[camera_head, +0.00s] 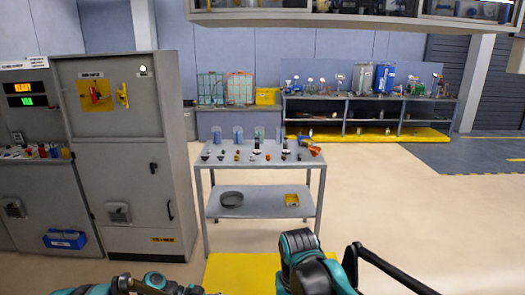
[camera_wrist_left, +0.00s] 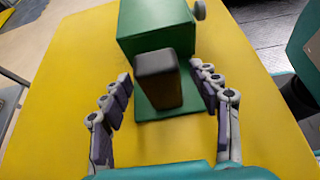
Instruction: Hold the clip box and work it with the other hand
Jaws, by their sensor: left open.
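A green box (camera_wrist_left: 158,25) sits on a yellow surface in the left wrist view, with a small grey knob-like part at its upper right. A dark upright block (camera_wrist_left: 157,82) stands at its near side, on a green base plate. I take this to be the clip box. My left gripper (camera_wrist_left: 161,78) is open, with one finger on each side of the dark block. Gaps show between the fingers and the block. The box is not visible in the head view. My right arm shows at the bottom of the head view, but its fingertips do not.
A grey cart (camera_head: 212,208) with several small items stands ahead. A grey control cabinet (camera_head: 130,150) is at left, and a workbench (camera_head: 370,97) is at the back right. A yellow surface (camera_head: 238,272) shows at the bottom. The floor at right is clear.

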